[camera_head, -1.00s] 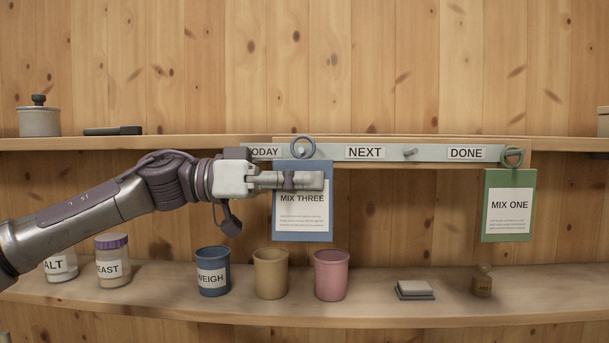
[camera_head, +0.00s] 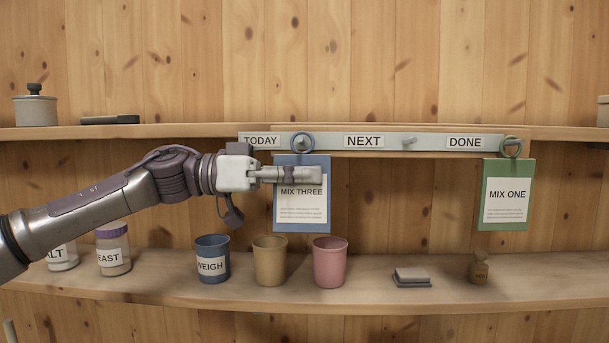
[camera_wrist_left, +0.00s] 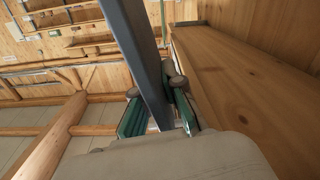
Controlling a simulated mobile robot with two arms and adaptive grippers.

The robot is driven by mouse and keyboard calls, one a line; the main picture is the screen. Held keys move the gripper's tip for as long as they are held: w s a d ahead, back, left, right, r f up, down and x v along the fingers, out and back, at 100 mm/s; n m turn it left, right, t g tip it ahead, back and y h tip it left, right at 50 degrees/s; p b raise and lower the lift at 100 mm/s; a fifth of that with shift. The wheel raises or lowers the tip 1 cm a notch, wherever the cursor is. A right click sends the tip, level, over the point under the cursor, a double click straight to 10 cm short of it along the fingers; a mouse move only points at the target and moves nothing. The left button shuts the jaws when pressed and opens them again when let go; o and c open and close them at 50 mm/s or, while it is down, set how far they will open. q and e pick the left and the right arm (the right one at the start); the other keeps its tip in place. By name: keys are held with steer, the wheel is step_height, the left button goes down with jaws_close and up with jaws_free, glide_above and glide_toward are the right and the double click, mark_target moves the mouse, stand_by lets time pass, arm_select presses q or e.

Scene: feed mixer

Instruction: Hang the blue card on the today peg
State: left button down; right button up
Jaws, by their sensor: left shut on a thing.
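The blue card (camera_head: 302,222), labelled MIX THREE, hangs upright in front of the rail's left part. Its blue ring (camera_head: 302,151) surrounds the today peg (camera_head: 302,141) in the head view, just right of the TODAY label (camera_head: 262,141). I cannot tell how far the ring is over the peg. My left gripper (camera_head: 316,175) is shut on the card's upper part, with its fingers across the front. In the left wrist view, the card (camera_wrist_left: 140,50) shows edge-on as a blue-grey strip between the fingers. My right gripper is not in view.
The green MIX ONE card (camera_head: 509,217) hangs at the done peg. The peg by NEXT (camera_head: 408,141) is bare. Below stand a blue cup (camera_head: 212,247), a tan cup (camera_head: 270,262) and a pink cup (camera_head: 329,263) on the lower shelf (camera_head: 370,300).

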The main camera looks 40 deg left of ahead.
arm_select(q)
steer(key=c, duration=1.2)
jaws_free()
steer(key=v, duration=0.8)
